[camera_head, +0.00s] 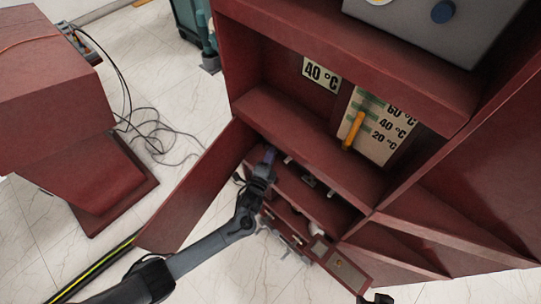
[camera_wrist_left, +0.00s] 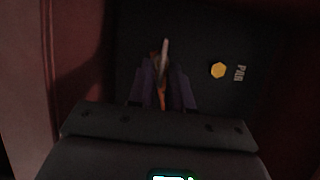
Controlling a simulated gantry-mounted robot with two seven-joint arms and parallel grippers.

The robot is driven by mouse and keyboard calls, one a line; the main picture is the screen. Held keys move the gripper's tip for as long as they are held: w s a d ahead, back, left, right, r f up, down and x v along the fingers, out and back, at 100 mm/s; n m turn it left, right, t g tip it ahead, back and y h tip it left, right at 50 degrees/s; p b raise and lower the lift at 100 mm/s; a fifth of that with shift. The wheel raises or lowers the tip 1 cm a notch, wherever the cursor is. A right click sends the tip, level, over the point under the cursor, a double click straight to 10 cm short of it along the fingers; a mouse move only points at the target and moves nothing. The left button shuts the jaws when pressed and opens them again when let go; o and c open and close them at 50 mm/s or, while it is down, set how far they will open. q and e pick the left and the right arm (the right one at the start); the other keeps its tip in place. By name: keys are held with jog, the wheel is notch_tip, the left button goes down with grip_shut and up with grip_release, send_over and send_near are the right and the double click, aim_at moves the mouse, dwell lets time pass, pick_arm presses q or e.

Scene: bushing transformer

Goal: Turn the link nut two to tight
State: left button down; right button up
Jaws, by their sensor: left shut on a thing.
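My left gripper (camera_head: 268,158) reaches into the open lower compartment of the red cabinet. In the left wrist view its purple fingers (camera_wrist_left: 161,92) are shut on a narrow orange part with a pale tip (camera_wrist_left: 164,52) in front of a dark panel. The fingers hide much of this part, and I cannot tell whether it is link nut two. A yellow hexagonal nut (camera_wrist_left: 218,70) sits on the panel to the right, apart from the fingers, beside the letters "PAR" (camera_wrist_left: 239,73).
The red cabinet's open door (camera_head: 190,195) stands left of my arm, and compartment walls lie close around the gripper. A shelf above holds a temperature board with an orange pointer (camera_head: 354,130). Cables (camera_head: 160,135) lie on the floor by a red pedestal (camera_head: 95,165).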

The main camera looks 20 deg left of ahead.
pick_arm(q)
jog(key=c, duration=1.3)
grip_release()
jog(key=shift+s, duration=0.45)
jog(key=s+p, duration=0.2)
jog(key=s, duration=0.8)
jog(key=shift+p, duration=0.35)
jog(key=shift+f, duration=0.1)
